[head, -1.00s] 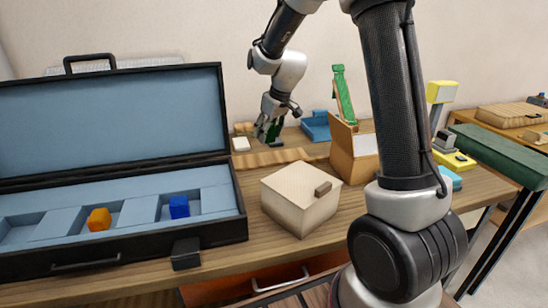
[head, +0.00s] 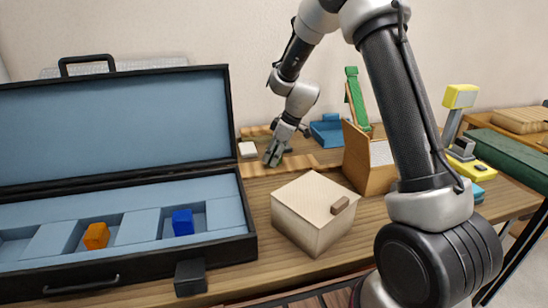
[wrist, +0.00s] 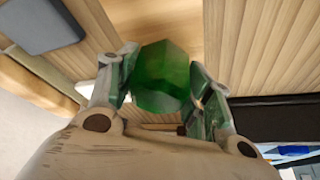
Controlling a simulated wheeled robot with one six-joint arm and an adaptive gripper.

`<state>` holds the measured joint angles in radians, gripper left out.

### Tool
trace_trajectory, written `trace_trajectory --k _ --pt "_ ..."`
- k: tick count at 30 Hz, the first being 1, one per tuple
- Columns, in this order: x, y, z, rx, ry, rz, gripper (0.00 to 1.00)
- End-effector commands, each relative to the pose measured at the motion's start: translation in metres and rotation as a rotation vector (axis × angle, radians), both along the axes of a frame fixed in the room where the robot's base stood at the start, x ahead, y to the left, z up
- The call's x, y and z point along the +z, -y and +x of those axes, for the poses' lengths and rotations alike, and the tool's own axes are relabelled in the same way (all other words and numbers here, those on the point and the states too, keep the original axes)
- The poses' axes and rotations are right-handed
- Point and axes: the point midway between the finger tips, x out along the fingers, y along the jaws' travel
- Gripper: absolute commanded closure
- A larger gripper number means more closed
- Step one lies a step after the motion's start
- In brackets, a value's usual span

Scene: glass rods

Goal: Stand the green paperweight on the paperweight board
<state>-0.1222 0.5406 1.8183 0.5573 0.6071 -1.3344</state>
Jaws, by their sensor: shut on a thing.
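The green paperweight (wrist: 163,78) is a faceted, translucent green block between the two fingers of my gripper (wrist: 163,92) in the wrist view. My gripper is shut on it. In the head view my gripper (head: 275,157) is low over the back of the table, near a striped light-wood board (head: 305,161), which may be the paperweight board. The paperweight cannot be made out clearly there. In the wrist view striped wood (wrist: 270,55) lies beyond the paperweight; I cannot tell whether the paperweight touches it.
An open black case (head: 215,247) with an orange block (head: 96,236) and a blue block (head: 183,222) fills the left. A pale lidded box (head: 312,215) stands in front of my gripper. A wooden holder (head: 368,165), blue tray (head: 330,134) and yellow lamp (head: 460,97) stand to the right.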

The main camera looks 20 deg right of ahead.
Motion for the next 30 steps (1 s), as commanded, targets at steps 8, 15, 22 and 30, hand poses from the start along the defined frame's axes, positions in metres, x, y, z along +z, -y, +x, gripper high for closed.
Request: trace_trajectory --k 8,15,22,30 --pt "-0.010 0.000 0.000 -0.001 0.002 -0.001 0.82" --pt "-0.013 0.000 0.000 -0.001 0.000 0.000 0.33" --pt "-0.013 0.000 0.000 -0.001 0.000 0.000 0.28" --pt "0.001 0.004 -0.001 -0.001 0.003 -0.001 0.28"
